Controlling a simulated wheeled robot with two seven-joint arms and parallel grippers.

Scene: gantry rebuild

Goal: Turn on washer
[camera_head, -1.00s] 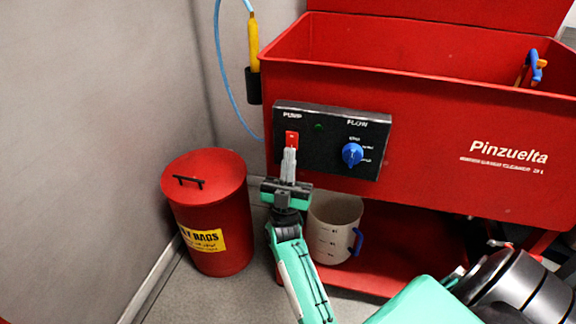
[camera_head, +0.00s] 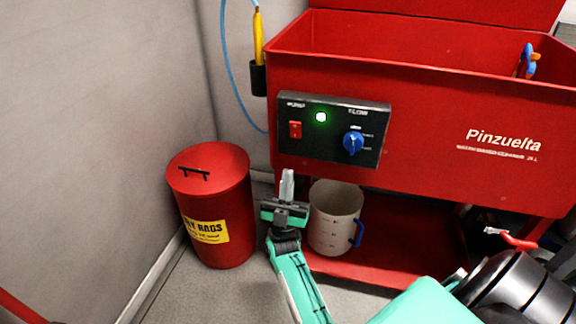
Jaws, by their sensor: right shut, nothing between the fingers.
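The red parts washer (camera_head: 430,110) stands ahead with a black control panel (camera_head: 330,145) on its front. The panel has a red pump switch (camera_head: 295,130), a green light (camera_head: 321,117) that is lit brightly, and a blue flow knob (camera_head: 353,143). My right gripper (camera_head: 287,178) is shut and empty, its tips pointing up below the panel's left part, apart from the switch. My left gripper is not in view.
A red lidded bin (camera_head: 212,205) with a yellow label stands left of my right gripper. A white jug (camera_head: 335,218) with a blue handle stands on the washer's lower shelf (camera_head: 385,262). A yellow-handled tool (camera_head: 258,38) on a blue hose sits in a black holder.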

